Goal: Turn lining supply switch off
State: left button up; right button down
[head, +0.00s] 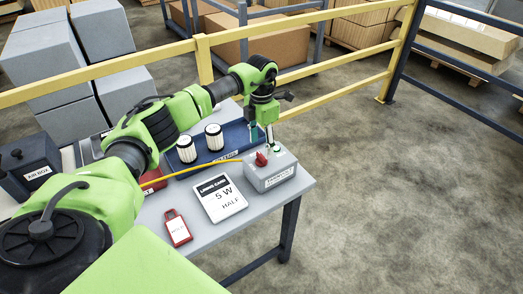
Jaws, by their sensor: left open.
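The lining supply switch appears to be the grey box (270,171) near the right end of the trolley top, with a label on its front that is too small to read surely. A red knob (261,159) sits on its top, and a yellow cable runs from its left side. My left gripper (268,145) points down just above and behind the box, close to the red knob. It is open and holds nothing that I can see. Whether a fingertip touches the box or knob I cannot tell. My right gripper is not in view.
On the grey trolley top (238,228) lie a white card (219,198) and a red padlock-like tag (177,228). Two white ribbed cylinders (214,137) stand in a blue tray. A dark box (28,167) is at left. A yellow railing (335,62) runs behind; floor at right is clear.

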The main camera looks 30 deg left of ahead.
aim_at(261, 155)
pick_arm(q)
jog(key=shift+f+p, duration=0.35)
jog(key=shift+f, duration=2)
jog(key=c, duration=1.1)
